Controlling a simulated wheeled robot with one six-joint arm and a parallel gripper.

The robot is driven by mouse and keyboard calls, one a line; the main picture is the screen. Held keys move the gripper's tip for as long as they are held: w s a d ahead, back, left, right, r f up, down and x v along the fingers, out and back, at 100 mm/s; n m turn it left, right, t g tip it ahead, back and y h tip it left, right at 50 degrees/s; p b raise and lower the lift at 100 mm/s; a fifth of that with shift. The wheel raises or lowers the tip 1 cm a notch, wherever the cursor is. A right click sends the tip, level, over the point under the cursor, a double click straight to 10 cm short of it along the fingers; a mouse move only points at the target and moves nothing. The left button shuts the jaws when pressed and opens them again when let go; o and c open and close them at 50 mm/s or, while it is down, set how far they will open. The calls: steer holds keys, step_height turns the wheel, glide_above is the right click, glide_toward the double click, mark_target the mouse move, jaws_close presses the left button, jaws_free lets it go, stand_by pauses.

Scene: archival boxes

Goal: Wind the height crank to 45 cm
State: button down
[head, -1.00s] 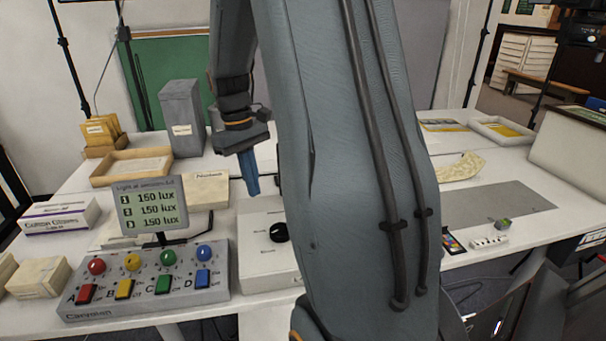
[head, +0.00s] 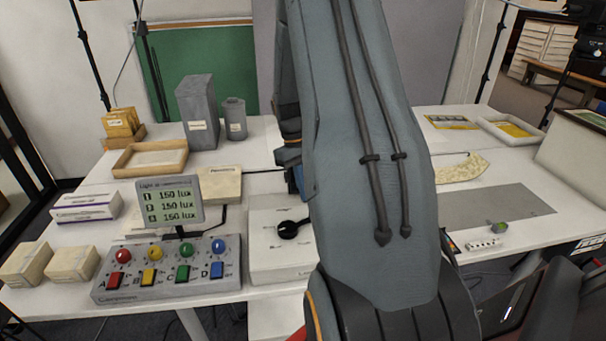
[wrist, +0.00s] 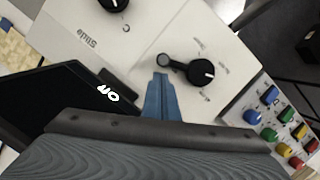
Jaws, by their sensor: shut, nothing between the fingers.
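A black crank knob (head: 287,230) with a short arm sits on a white box (head: 262,262) beside my arm. In the wrist view the crank (wrist: 200,72) shows a white mark, and its arm ends in a rounded handle at the left. My gripper (wrist: 160,80) has blue fingers, shut and empty, with the tips just below that handle; I cannot tell if they touch it. In the head view my arm mostly hides the gripper. A dark display (wrist: 75,100) in the wrist view shows white digits, upside down, perhaps 40.
A second black knob (wrist: 113,4) is at the wrist view's top edge. A button console (head: 170,272) with coloured knobs stands left of the white box, a lux screen (head: 158,203) behind it. Cartons (head: 72,262) lie at far left. A grey mat (head: 495,206) lies at right.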

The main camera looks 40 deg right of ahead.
steer(key=shift+x, duration=0.95)
